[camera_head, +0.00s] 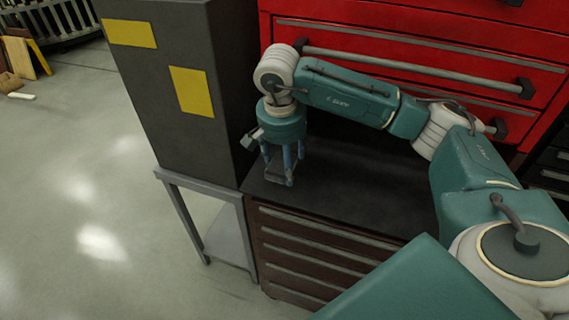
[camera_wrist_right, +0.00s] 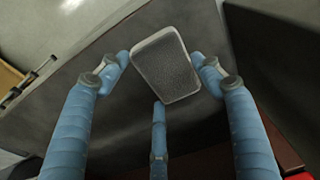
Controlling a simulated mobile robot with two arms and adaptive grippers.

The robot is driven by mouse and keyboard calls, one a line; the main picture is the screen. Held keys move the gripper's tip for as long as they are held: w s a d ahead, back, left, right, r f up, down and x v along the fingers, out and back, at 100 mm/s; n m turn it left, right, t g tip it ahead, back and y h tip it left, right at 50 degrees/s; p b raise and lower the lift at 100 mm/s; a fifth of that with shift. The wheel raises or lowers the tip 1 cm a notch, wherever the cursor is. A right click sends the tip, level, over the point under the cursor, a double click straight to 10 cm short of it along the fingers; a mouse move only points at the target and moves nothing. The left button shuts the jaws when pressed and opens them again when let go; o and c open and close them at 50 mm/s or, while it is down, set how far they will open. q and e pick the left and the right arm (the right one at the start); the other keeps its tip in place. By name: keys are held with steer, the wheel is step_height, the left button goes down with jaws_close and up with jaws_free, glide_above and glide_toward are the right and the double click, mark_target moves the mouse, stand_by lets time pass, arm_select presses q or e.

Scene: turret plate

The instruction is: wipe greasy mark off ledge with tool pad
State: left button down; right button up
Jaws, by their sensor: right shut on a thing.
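My right gripper (camera_head: 281,178) points down over the left end of the dark ledge (camera_head: 345,178), the top of a brown drawer unit. In the right wrist view its blue fingers (camera_wrist_right: 162,66) are shut on the tool pad (camera_wrist_right: 168,72), a grey rectangular block with a textured face and a paler rim. In the head view the pad is mostly hidden among the fingers, low over the ledge; I cannot tell whether it touches. No greasy mark can be made out on the ledge. My left gripper is not in view.
A tall dark cabinet (camera_head: 170,95) with yellow patches stands just left of the gripper on a grey stand (camera_head: 225,240). A red drawer chest (camera_head: 420,45) with bar handles rises behind the ledge. Open floor (camera_head: 75,190) lies to the left.

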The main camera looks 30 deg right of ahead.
steer(key=shift+r, duration=0.6)
steer(key=shift+w+a+r+p, duration=0.15)
steer(key=shift+w+r+p, duration=0.05)
steer(key=shift+r+p, duration=0.5)
steer(key=shift+r, duration=0.55)
steer(key=shift+s+r, duration=0.1)
